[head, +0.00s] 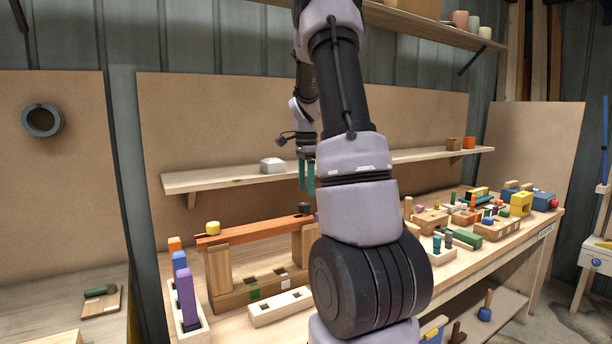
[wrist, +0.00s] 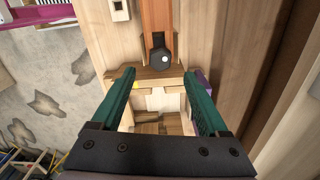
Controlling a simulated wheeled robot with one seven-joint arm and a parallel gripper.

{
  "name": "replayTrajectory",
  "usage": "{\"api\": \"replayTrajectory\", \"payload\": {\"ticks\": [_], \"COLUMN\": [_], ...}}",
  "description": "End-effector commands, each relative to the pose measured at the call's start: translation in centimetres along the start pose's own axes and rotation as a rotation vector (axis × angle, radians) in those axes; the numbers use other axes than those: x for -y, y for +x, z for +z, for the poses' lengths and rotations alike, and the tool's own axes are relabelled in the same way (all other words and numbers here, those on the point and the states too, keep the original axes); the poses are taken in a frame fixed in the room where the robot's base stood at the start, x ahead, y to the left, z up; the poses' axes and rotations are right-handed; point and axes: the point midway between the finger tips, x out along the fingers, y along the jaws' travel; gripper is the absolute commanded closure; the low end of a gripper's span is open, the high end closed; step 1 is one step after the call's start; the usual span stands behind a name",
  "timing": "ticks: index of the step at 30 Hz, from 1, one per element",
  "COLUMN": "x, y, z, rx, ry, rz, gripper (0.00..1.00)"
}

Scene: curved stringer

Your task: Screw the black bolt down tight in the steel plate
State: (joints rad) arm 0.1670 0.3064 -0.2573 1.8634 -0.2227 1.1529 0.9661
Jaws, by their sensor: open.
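A black bolt (head: 305,208) with a dark round head stands at the right end of an orange bar (head: 255,232). In the wrist view the bolt head (wrist: 162,60) carries a pale dot and sits on the end of the orange bar (wrist: 157,18). My gripper (head: 306,190) is above the bolt with its teal fingers pointing down. In the wrist view its fingers (wrist: 158,72) are spread and empty, and the bolt head appears just beyond the tips, apart from both. I cannot make out a steel plate. The bolt's shank is hidden.
Wooden posts (head: 220,270) carry the bar, and a yellow knob (head: 212,228) sits near its left end. A holder with a purple block (head: 187,299) stands front left. A shelf (head: 225,177) runs behind my gripper. Many coloured blocks crowd the bench at right.

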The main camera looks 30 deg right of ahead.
Motion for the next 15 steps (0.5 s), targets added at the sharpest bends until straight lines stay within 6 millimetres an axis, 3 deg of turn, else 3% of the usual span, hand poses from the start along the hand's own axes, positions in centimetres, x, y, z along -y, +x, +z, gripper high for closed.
{"api": "replayTrajectory", "payload": {"ticks": [6,15], "x": [-0.1,-0.1], "y": [4.1,7.0], "z": [0.0,0.0], "rx": [0.001,0.001], "ry": [0.001,0.000], "rz": [0.005,0.001], "gripper": [0.22,0.22]}}
